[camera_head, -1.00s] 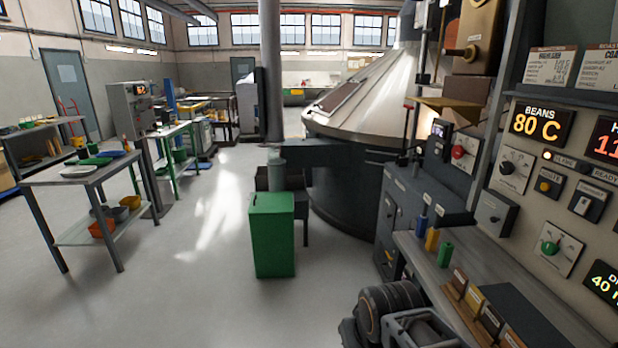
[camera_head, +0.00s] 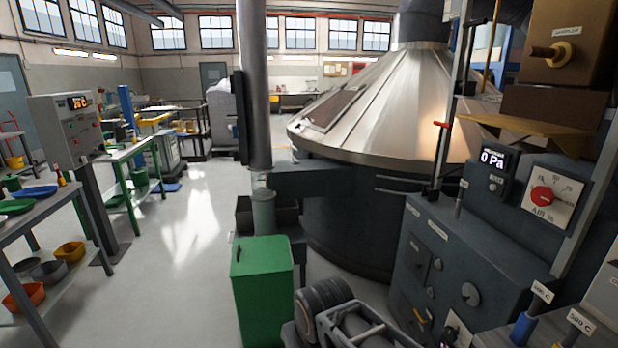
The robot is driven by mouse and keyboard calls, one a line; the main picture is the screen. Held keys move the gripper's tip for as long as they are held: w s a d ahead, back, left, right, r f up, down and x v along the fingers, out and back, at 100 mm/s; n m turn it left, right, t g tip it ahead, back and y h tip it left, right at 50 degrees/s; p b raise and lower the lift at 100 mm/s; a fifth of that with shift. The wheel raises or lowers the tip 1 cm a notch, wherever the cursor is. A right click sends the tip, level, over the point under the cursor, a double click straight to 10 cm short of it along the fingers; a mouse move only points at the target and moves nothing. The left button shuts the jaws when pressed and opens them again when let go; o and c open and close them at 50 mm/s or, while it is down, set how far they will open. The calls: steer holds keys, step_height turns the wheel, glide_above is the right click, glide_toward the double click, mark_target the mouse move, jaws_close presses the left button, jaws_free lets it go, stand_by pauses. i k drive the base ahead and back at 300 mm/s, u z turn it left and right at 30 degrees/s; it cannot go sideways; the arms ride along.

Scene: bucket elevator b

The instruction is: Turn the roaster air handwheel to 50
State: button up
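The roaster air handwheel (camera_head: 543,197) is a round red knob on a white dial plate marked "AIR %". It is on the dark control housing at the right. Part of my arm shows at the bottom middle, well apart from the handwheel. I cannot make out gripper fingers there.
A display (camera_head: 492,163) reading "0 Pa" is left of the handwheel. A dark cabinet (camera_head: 440,265) stands below, beside the large metal cone (camera_head: 390,100). A green bin (camera_head: 262,290) is ahead. Open floor (camera_head: 185,270) lies left, before the tables.

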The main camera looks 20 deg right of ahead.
mark_target(542, 196)
steer(key=z, duration=0.2)
steer(key=i, duration=1.7)
steer(key=z, duration=1.55)
steer(key=i, duration=0.95)
steer(key=z, duration=1.1)
